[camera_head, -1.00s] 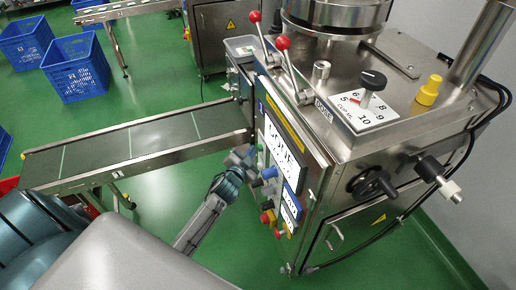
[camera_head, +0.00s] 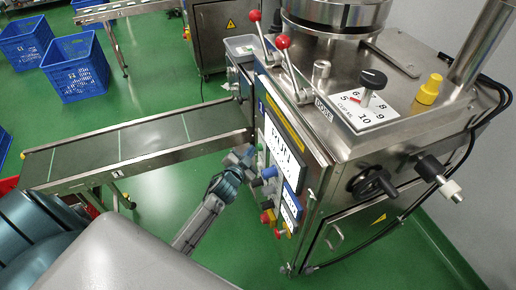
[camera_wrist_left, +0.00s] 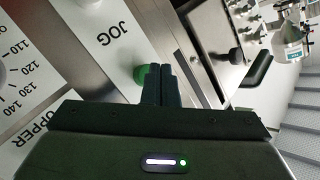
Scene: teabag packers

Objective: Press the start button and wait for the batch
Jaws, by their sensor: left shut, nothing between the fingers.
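The steel packing machine (camera_head: 345,135) stands on the right. In the left wrist view the shut, empty fingers (camera_wrist_left: 160,75) reach toward the panel. A round green button (camera_wrist_left: 139,74) shows just beside the fingertips, below the word JOG. I cannot tell whether they touch it. My right gripper is not in view.
A conveyor (camera_head: 150,145) runs left from the machine, with no bags visible on it. Two red-knobbed levers (camera_head: 283,43), a yellow knob (camera_head: 428,89) and a black dial (camera_head: 372,80) are on top. Blue crates (camera_head: 75,66) stand at the back left.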

